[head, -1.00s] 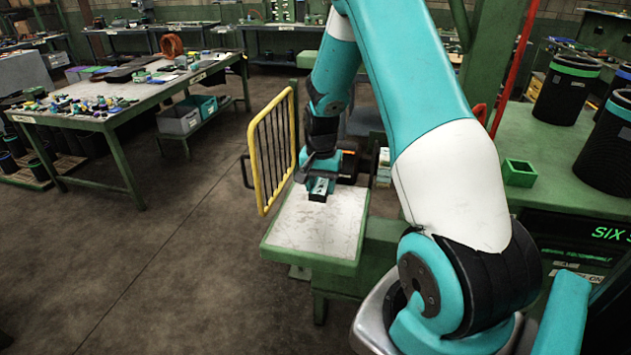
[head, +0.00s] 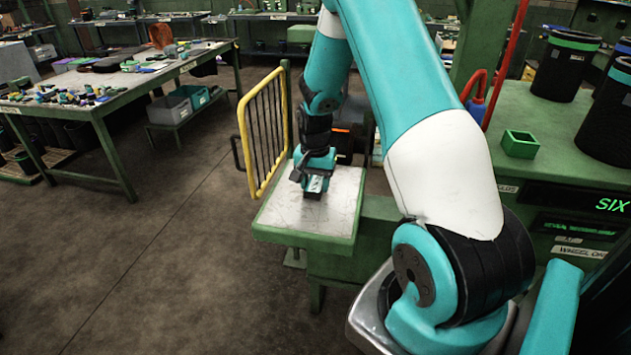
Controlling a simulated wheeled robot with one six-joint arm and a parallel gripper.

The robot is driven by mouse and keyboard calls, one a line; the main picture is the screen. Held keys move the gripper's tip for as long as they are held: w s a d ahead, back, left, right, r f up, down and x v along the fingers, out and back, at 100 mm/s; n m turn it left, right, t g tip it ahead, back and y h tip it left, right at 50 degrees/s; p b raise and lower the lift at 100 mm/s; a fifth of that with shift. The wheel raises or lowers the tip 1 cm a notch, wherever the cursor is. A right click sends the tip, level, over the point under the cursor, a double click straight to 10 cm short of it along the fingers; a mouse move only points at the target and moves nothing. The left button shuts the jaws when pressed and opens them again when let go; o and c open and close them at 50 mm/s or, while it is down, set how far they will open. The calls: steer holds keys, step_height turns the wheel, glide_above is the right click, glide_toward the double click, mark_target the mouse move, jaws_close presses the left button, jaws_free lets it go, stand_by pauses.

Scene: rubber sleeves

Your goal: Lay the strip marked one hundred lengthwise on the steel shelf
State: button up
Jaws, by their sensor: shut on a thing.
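My gripper (head: 314,184) is at the far half of a pale, scuffed steel shelf (head: 310,217) with a green edge, pointing down. It is shut on a small dark piece (head: 312,195), which shows just below the jaws. The piece is close to the shelf top; I cannot tell whether it touches. Its length and any marking of one hundred are too small to read here, and the jaws hide part of it.
A yellow barred guard (head: 263,132) stands along the shelf's left side. My arm passes above the shelf's right side. A green bench (head: 545,160) with black rolls is at the right. A cluttered table (head: 110,100) stands at the left. The shelf's near part is bare.

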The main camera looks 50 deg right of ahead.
steer(key=shift+f+b, duration=0.4)
steer(key=shift+f, duration=0.2)
steer(key=o, duration=1)
steer(key=shift+r, duration=0.15)
